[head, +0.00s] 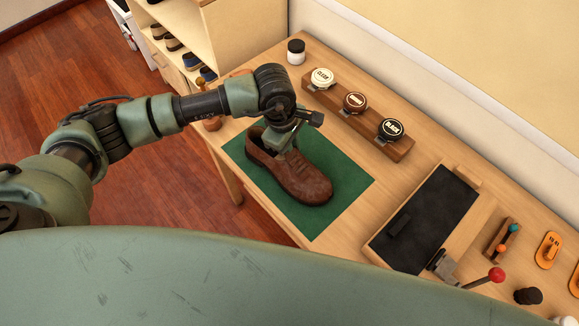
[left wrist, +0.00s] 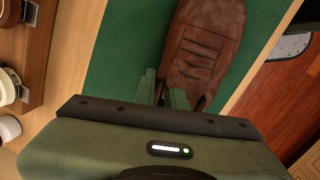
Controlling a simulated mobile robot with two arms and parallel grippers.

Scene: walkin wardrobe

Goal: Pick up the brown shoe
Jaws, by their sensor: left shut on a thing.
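The brown shoe (head: 300,178) sits on a green mat (head: 338,206) on the wooden table, its toe pointing to the lower right in the head view. My left gripper (head: 282,142) is at the shoe's tongue and opening, shut on the shoe. In the left wrist view the shoe (left wrist: 205,45) extends away from the left gripper (left wrist: 172,98), whose green fingers are at its upper. The contact itself is partly hidden by the fingers and wrist. The shoe appears to be on or very close to the mat. My right gripper is not in view.
A wooden rack (head: 367,126) with several polish tins stands behind the mat, with a dark-lidded jar (head: 296,52) to its left. A black-lined tray (head: 428,218) lies right of the mat. A red-knobbed lever (head: 495,275) stands further right. A shoe shelf (head: 190,30) is at the back left.

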